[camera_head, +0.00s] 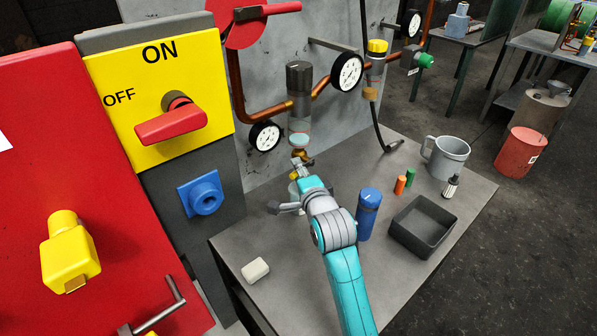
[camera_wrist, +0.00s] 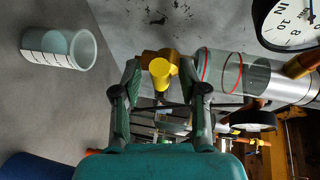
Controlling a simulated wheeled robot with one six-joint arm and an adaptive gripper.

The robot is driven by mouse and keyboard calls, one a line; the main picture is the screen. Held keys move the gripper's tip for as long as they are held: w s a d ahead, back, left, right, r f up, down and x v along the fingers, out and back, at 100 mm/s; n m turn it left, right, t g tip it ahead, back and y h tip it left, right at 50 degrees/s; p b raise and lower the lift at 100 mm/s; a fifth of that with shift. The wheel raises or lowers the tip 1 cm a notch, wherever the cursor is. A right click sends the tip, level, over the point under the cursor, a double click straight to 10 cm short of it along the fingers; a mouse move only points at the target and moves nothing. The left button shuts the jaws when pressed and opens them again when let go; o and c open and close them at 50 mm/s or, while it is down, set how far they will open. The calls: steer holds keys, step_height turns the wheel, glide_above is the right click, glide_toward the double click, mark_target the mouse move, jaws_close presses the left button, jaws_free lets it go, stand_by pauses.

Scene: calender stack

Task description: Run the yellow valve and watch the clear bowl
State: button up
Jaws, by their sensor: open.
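The small yellow valve (camera_wrist: 160,72) sits on a brass fitting under the clear bowl (camera_wrist: 226,72), which shows red rings in the wrist view. In the head view the bowl (camera_head: 299,140) hangs below a dark-capped unit on the copper pipe, with something pale blue low in it. My gripper (camera_wrist: 161,68) is open, its two fingers on either side of the yellow valve with visible gaps. In the head view my gripper (camera_head: 302,172) is just below the bowl and hides part of the valve. A graduated clear beaker (camera_wrist: 58,48) stands on the bench below the valve.
Dial gauges (camera_head: 347,72) and copper pipe are on the grey panel close by. The bench (camera_head: 300,270) also holds a blue bottle (camera_head: 369,200), a dark tray (camera_head: 421,226), a grey mug (camera_head: 446,157) and a white block (camera_head: 255,269). The front middle bench is clear.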

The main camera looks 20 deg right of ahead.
steer(key=shift+w, duration=0.25)
jaws_close()
steer(key=shift+f, duration=0.1)
steer(key=shift+d+f+n+t+h, duration=0.1)
steer(key=shift+f+n+t+h, duration=0.45)
steer(key=shift+n, duration=0.85)
steer(key=shift+w+d+f+n+t, duration=0.15)
steer(key=shift+f+n+t, duration=0.2)
steer(key=shift+n, duration=0.3)
steer(key=shift+s+d+f+n+t, duration=0.1)
steer(key=shift+f+n+t, duration=0.25)
steer(key=shift+n, duration=0.3)
jaws_free()
